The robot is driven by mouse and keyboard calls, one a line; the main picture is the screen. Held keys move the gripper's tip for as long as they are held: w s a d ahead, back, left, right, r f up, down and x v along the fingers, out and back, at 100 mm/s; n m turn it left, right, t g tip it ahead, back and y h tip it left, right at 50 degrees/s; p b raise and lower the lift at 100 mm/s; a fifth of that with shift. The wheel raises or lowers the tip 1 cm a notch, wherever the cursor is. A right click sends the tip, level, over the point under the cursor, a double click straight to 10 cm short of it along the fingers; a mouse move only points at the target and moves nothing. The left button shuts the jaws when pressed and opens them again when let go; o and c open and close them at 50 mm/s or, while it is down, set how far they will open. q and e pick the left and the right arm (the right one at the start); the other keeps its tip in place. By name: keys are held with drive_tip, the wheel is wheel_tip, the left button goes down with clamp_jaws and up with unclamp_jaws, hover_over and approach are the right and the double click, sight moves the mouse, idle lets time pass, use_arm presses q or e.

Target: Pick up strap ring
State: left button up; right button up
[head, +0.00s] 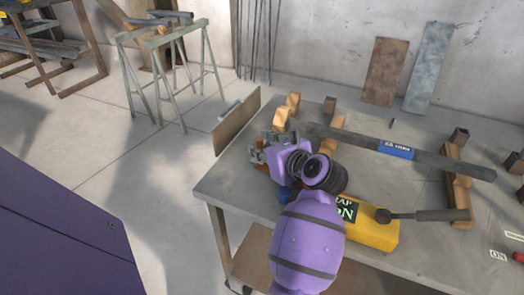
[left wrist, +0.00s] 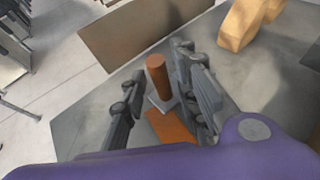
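I cannot make out a strap ring for certain in either view. My left gripper (head: 265,142) is over the near left part of the workbench, and its arm hides part of the top. In the left wrist view its fingers (left wrist: 158,68) are spread apart with an upright brown cylinder (left wrist: 158,76) between and beyond them. The cylinder stands on a small grey base. Nothing is visibly held. My right gripper is not in view.
The workbench (head: 222,190) holds a long dark bar on wooden blocks (head: 454,180), a blue level (head: 396,150) and a yellow box (head: 375,234) with a dark-handled tool on it. A thin upright board (head: 236,122) stands at the left edge. Sawhorses (head: 165,65) stand behind.

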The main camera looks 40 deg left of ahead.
use_arm(q)
clamp_jaws()
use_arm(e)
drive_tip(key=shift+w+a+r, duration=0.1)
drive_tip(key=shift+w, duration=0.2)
use_arm(q)
drive_tip(key=shift+r, duration=0.15)
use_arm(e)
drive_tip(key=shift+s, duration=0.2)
